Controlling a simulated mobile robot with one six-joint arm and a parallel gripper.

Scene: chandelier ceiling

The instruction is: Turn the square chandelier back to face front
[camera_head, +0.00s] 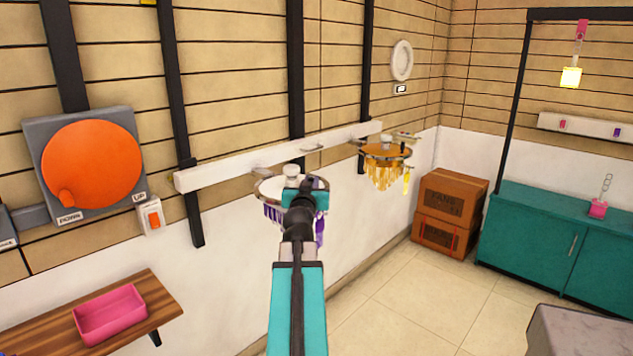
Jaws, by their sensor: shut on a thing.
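A chandelier with a pale rim and purple hanging pieces (271,213) hangs low in front of the wall, below a white rail (230,170). My gripper (306,192) is in front of it, shut on it as far as I can see. My own arm hides the fingertips and the middle of this chandelier. An amber chandelier (384,172) with a round-looking top hangs farther along the rail. I cannot tell for sure from here which chandelier is the square one, or which way the held one faces.
A big orange dial (92,165) marked UP and DOWN is on the wall at left, with an orange switch (153,216) beside it. A wooden shelf (135,290) holds a pink tray (78,322). Boxes (448,207) and a teal cabinet (530,235) stand at right. The floor between is clear.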

